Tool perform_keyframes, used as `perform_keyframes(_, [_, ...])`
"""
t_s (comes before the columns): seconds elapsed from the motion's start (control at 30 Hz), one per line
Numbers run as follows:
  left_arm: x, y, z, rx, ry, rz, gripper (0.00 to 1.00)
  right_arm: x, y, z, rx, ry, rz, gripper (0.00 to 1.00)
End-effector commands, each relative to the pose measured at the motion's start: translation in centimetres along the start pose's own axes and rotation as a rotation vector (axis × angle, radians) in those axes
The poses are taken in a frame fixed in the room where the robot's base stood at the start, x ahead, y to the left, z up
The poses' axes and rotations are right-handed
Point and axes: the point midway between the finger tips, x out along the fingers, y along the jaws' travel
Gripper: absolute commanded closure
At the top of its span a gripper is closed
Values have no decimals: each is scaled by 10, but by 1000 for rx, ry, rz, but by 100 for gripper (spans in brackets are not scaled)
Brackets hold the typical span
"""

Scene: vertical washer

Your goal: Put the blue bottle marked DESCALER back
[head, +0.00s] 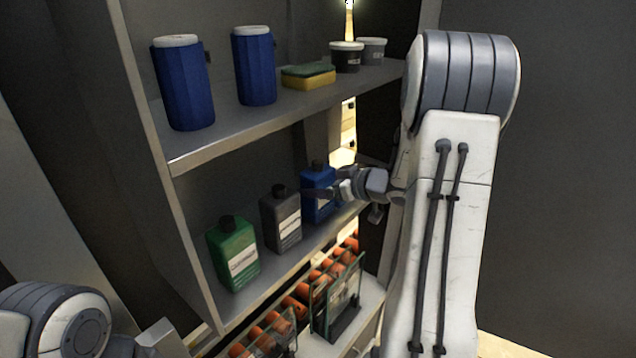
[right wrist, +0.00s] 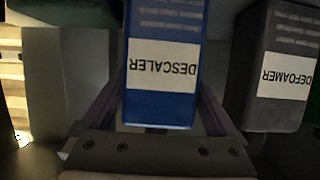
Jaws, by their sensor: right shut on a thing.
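The blue bottle marked DESCALER (head: 318,198) stands on the middle shelf at the right end of a row of bottles. It fills the middle of the right wrist view (right wrist: 162,65), its label upside down there. My right gripper (head: 325,192) reaches in from the right and is shut on the blue bottle, one finger along each side in the right wrist view (right wrist: 160,115). Part of the bottle is hidden behind the gripper in the head view. Of my left arm only a link shows at the lower left; its gripper is out of view.
A grey DEFOAMER bottle (head: 281,220) stands just left of the blue one, with a green bottle (head: 233,255) beyond it. The upper shelf (head: 220,133) holds blue canisters (head: 184,85), a sponge (head: 308,76) and small tubs (head: 346,57). Racks with orange items (head: 335,295) sit below.

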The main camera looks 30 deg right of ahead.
Motion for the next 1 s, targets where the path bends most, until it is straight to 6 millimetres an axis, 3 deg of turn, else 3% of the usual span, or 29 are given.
perform_keyframes(0.3, [2, 0, 0, 0, 0, 0, 48, 1, 0, 2, -2, 4, 0, 100])
perform_keyframes(0.33, [2, 0, 0, 0, 0, 0, 48, 1, 0, 2, 0, 1, 0, 0])
perform_keyframes(0.67, [0, 0, 0, 0, 0, 0, 48, -2, 0, -2, -2, 1, 1, 0])
perform_keyframes(0.77, [4, 0, 0, 0, 0, 0, 48, -15, 2, -1, -2, 3, 4, 0])
perform_keyframes(1.0, [14, -1, 1, 1, 0, 0, 48, -67, 2, 0, -3, 2, 8, 0])
